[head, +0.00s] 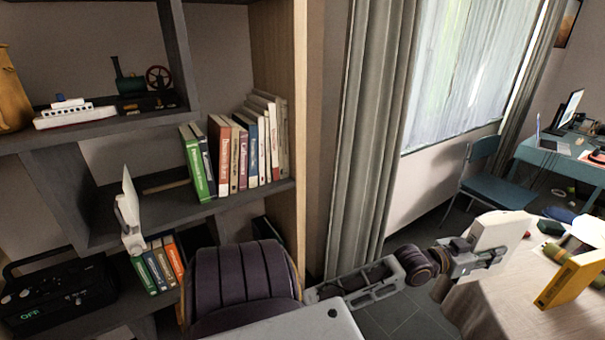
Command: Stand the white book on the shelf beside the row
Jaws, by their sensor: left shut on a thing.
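The white book (499,230) is at the right, over the near part of the cloth-covered table (484,308). My left gripper (479,262) is shut on the white book and holds it by its near side. Whether the book touches the cloth is hard to tell. The row of books (241,152) stands on the middle shelf (150,216) at the left, against the shelf's wooden right side. A green book (198,164) at the row's left end leans a little. Shelf room left of it is bare except for a flat brown thing (165,182). My right gripper is not in view.
A thin pale object (130,210), unclear in kind, stands at the shelf's front left. Below are more books (157,264) and a black radio (58,293). A toy ship (75,112) sits above. A yellow book (571,279) stands on the table. A curtain (368,130) hangs between.

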